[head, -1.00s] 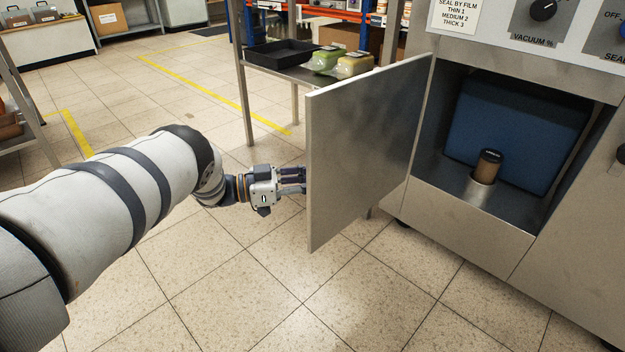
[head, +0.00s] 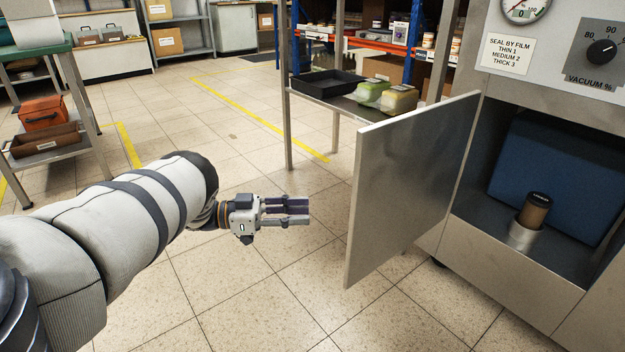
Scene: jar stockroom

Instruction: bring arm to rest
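My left arm comes in from the left, with its gripper (head: 287,211) in free air over the tiled floor. Its fingers point right, towards the open steel door (head: 410,185) of the sealing machine, with a clear gap between fingertips and door. I see no thing between the fingers; they lie close to parallel with a narrow dark gap, and how far apart they are is hard to judge from this side. My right arm and gripper are out of view.
The machine's open compartment holds a brown jar with a dark lid (head: 535,211) and a blue block (head: 560,175). Behind the door, a steel table carries a black tray (head: 325,83) and wrapped packs (head: 398,100). A cart with an orange box (head: 47,113) stands left. Floor around the gripper is clear.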

